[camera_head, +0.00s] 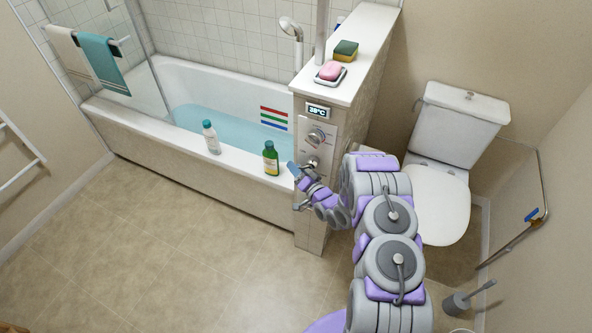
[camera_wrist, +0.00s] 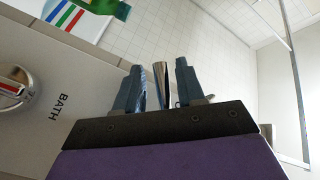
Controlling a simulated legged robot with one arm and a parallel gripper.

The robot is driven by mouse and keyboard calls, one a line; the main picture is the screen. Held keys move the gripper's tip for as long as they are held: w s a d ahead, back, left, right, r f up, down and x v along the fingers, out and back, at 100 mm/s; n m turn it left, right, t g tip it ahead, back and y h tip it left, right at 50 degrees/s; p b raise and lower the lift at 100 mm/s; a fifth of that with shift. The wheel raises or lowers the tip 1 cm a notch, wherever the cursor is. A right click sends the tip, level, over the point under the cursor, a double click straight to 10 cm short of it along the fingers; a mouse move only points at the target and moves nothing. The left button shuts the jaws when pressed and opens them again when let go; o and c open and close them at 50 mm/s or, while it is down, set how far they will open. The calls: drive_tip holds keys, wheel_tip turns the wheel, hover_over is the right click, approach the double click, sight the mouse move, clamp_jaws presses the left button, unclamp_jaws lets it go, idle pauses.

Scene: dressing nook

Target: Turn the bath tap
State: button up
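The tap panel (camera_head: 325,128) is on the end face of the low tiled wall beside the bath. It carries a round upper knob (camera_head: 316,136) and a lower tap (camera_head: 311,162) partly hidden by my gripper (camera_head: 296,172). In the wrist view, a round metal knob with a red mark (camera_wrist: 14,90) is at the left, and the panel reads "BATH". A shiny metal bar, seemingly the bath tap's lever (camera_wrist: 160,88), stands between the fingers of my gripper (camera_wrist: 159,65). The fingers are apart, with a narrow gap visible on each side of the bar.
A green bottle (camera_head: 270,158) and a white bottle (camera_head: 210,137) stand on the rim of the filled bath (camera_head: 150,128), left of my gripper. Pink soap (camera_head: 330,70) and a sponge (camera_head: 345,50) are on the wall top. A toilet (camera_head: 440,190) is at right. The front-left floor is clear.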

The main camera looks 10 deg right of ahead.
drive_tip(key=shift+w, duration=0.1)
drive_tip(key=shift+c, duration=0.3)
clamp_jaws()
